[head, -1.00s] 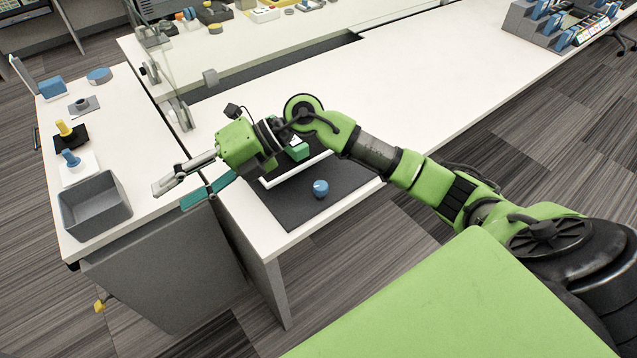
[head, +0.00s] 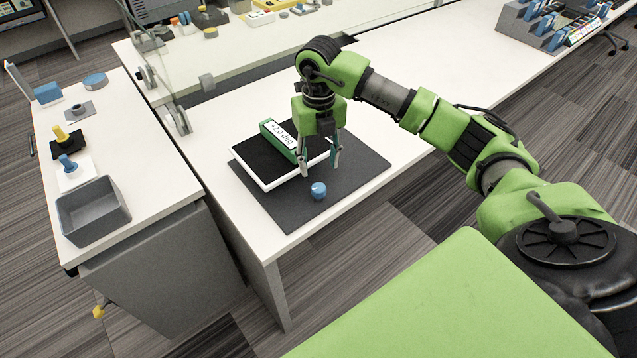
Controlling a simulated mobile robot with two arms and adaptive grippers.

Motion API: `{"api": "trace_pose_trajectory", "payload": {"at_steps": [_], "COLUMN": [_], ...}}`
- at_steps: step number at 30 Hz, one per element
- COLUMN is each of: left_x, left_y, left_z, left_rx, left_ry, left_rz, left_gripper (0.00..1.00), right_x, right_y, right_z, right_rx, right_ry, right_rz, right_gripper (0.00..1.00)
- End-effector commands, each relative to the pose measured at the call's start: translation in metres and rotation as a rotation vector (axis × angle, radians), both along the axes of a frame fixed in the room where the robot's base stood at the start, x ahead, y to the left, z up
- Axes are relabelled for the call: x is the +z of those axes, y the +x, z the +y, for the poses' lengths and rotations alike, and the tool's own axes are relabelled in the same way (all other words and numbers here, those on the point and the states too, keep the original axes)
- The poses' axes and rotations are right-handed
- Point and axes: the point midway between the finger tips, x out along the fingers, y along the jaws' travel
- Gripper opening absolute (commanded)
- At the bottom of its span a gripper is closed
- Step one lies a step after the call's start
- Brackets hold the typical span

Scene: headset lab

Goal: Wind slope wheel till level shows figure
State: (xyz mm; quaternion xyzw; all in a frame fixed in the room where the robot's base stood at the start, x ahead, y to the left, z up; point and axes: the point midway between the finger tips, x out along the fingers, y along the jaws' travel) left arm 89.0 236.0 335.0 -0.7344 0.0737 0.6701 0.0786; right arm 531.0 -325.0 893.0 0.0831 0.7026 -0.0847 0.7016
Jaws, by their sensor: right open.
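The slope wheel, a small blue round knob (head: 319,190), sits on the dark mat at the front of the white table. Behind it a green level (head: 275,137) with a white display lies on a black plate with a white edge (head: 255,160). The display carries characters that look like a figure, too small and tilted to read surely. My right gripper (head: 320,170) points down, open and empty, just above and behind the blue knob, with its fingers apart. It does not visibly touch the knob. It partly covers the plate's right side. My left gripper is out of view.
A dark mat (head: 360,176) lies under the plate and knob. A side bench at left carries a grey bin (head: 92,210), a yellow-knobbed fixture (head: 62,134) and a blue-knobbed fixture (head: 67,163). A clear panel stands behind. The white table is free toward the upper right.

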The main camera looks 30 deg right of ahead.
Motion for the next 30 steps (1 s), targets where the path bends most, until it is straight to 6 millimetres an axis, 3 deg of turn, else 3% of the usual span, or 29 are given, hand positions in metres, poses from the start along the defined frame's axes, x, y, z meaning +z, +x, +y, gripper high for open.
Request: {"api": "trace_pose_trajectory", "payload": {"at_steps": [6,12,25,26,30], "left_x": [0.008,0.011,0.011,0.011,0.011], "left_y": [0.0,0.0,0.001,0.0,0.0], "left_z": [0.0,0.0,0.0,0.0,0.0], "left_rx": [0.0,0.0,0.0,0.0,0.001], "left_ry": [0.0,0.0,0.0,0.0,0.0], "left_rz": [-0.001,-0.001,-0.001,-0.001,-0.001], "left_gripper": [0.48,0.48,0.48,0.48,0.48], "right_x": [-0.047,-0.076,-0.088,-0.088,-0.088], "right_y": [-0.001,0.0,0.0,0.0,0.0], "right_z": [0.001,0.001,0.001,0.001,0.001], "right_rx": [0.0,0.001,0.002,0.002,0.002], "right_ry": [0.002,0.002,0.002,0.002,0.002], "right_rz": [0.004,0.001,-0.001,-0.001,-0.001], "right_gripper": [0.43,0.43,0.43,0.41,0.05]}}
